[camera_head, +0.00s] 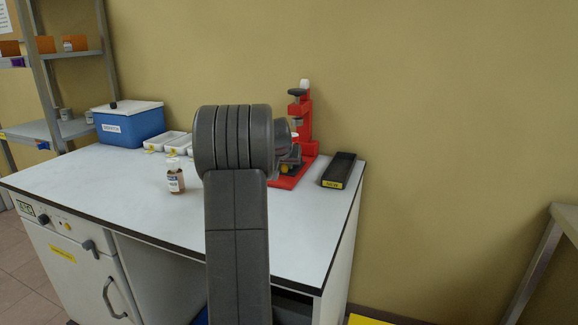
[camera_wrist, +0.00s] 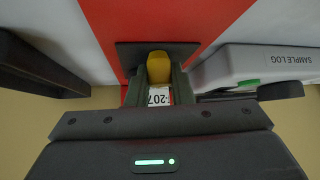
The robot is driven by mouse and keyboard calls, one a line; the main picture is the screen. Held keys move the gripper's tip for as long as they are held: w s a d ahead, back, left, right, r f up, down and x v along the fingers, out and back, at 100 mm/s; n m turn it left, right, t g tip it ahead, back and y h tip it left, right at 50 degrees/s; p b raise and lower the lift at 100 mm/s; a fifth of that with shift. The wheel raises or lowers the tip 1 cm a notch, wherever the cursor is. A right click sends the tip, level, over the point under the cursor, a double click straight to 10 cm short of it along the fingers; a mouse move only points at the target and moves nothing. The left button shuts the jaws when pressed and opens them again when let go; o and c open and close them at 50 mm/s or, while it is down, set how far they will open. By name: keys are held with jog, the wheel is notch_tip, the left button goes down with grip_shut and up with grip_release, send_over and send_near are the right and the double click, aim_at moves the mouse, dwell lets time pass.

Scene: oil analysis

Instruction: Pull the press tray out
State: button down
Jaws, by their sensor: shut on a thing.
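The red press (camera_head: 304,120) stands at the back right of the bench, partly hidden by my arm. In the wrist view its red base (camera_wrist: 105,25) runs under a dark flat plate that looks like the press tray (camera_wrist: 128,52). A yellow handle (camera_wrist: 158,66) stands at the plate's edge. My gripper (camera_wrist: 158,88) is shut on this handle, one finger on each side. A white label ending in "207" (camera_wrist: 158,98) shows between the fingers. In the head view my gripper (camera_head: 289,168) is small and dark at the press's base.
A black box marked "NEW" (camera_head: 338,170) lies right of the press. A white "SAMPLE LOG" device (camera_wrist: 255,65) is close beside my gripper. A brown bottle (camera_head: 175,177), white trays (camera_head: 172,137) and a blue cooler (camera_head: 130,125) stand to the left. The bench front is clear.

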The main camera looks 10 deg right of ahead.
aim_at(277, 182)
jog(key=s+a+b, duration=0.1)
jog(key=s+a, duration=0.1)
jog(key=s, duration=0.1)
jog(key=s+a+b, duration=0.1)
jog(key=s, duration=0.1)
jog(key=shift+s+a+b, duration=0.15)
jog(key=shift+a+b, duration=0.15)
jog(key=shift+f, duration=0.1)
jog(key=c, duration=1.3)
grip_release()
jog(key=shift+s+a, duration=0.1)
jog(key=shift+s, duration=0.05)
jog(key=p+v, duration=0.2)
jog(key=v, duration=1.2)
jog(key=shift+f, duration=0.1)
